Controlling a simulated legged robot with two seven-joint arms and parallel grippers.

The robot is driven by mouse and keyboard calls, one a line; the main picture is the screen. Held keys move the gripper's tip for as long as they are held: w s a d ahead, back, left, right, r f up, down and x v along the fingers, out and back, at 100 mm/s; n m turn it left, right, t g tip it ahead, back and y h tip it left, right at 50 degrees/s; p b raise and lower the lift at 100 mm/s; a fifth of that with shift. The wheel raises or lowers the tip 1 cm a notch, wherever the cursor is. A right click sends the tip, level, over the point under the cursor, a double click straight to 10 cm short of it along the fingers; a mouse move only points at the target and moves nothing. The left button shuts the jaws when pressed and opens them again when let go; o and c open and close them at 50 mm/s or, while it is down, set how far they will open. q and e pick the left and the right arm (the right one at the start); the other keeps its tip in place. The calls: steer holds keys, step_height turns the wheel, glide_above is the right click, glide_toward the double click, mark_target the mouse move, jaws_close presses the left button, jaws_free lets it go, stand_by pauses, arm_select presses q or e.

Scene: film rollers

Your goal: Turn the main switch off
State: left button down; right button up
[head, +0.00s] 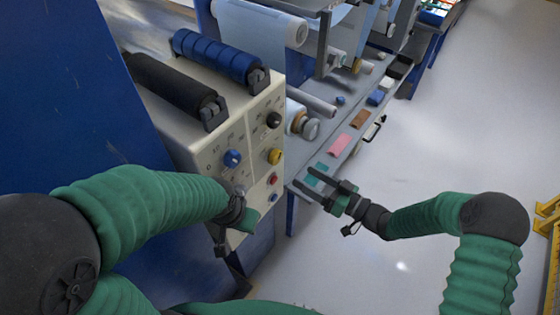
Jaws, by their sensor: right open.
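A beige control panel (203,150) carries a blue knob (232,158), a black knob (274,119), a yellow knob (274,156), a red button (272,179) and a small blue button (273,197). The labels are too small to read, so I cannot tell which one is the main switch. My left gripper (244,218) is at the lower part of the panel, below the blue knob; its fingers are mostly hidden and contact is unclear. My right gripper (304,178) is open and empty, to the right of the panel, over the edge of the grey shelf.
A black roller (170,83) and a blue roller (217,56) lie on top of the panel housing. The grey shelf (318,158) holds a pink block (340,145), a brown block (359,119) and other small items. A blue wall stands at left. The floor at right is clear.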

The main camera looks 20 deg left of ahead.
mark_target(279, 160)
steer(key=x, duration=0.9)
steer(key=shift+w+a+f, duration=0.1)
steer(key=shift+w+a, duration=0.15)
steer(key=shift+w, duration=0.1)
steer(key=shift+a, duration=0.4)
steer(key=c, duration=1.4)
steer(key=shift+o, duration=0.2)
